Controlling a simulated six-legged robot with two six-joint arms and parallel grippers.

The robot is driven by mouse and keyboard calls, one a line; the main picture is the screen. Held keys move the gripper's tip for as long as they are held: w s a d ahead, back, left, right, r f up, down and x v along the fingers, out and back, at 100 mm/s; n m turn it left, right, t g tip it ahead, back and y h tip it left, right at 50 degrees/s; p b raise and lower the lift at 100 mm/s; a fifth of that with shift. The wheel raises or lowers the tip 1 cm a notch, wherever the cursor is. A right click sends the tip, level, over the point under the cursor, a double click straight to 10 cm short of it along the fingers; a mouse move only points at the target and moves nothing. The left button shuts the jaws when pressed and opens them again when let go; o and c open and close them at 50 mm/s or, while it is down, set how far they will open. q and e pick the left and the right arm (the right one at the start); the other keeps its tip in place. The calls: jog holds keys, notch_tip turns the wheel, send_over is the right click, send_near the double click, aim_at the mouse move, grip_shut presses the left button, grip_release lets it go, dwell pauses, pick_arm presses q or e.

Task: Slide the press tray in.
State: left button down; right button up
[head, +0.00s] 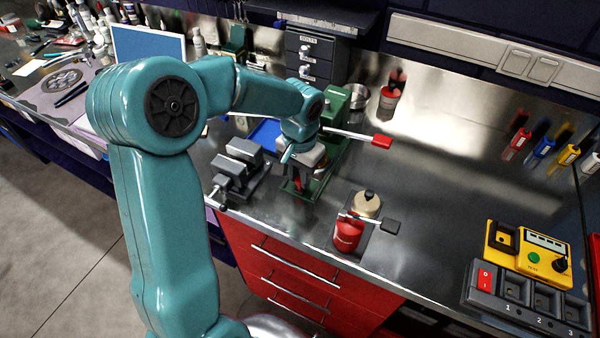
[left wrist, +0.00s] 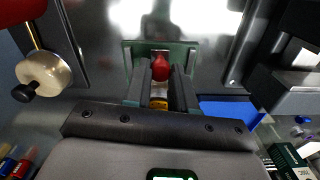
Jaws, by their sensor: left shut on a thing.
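The green press (head: 353,112) stands at the back of the metal bench, with a lever that ends in a red grip (head: 382,141). At its front, the green press tray (head: 297,188) lies low near the bench's front half; its rim also shows in the left wrist view (left wrist: 130,52). My left gripper (head: 308,167) is over the tray, its tips partly hidden in the head view. In the left wrist view its two dark fingers (left wrist: 160,82) are closed around a red knob (left wrist: 161,68) at the tray. My right gripper is in neither view.
A grey vise (head: 240,170) stands close left of the tray, with a blue bin (head: 267,134) behind. A yellow control box (head: 525,250) is far right. The bench between is clear.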

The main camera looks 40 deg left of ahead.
pick_arm(q)
jog(key=shift+w, duration=0.15)
jog(key=shift+w+a, duration=0.25)
jog(key=shift+w, duration=0.4)
jog(key=shift+w+a, duration=0.2)
jog(key=shift+w, duration=0.4)
jog(key=shift+s, duration=0.15)
jog(key=c, duration=0.9)
grip_release()
jog(key=shift+r, duration=0.1)
notch_tip(320, 180, up, 16)
jog(key=shift+r, duration=0.15)
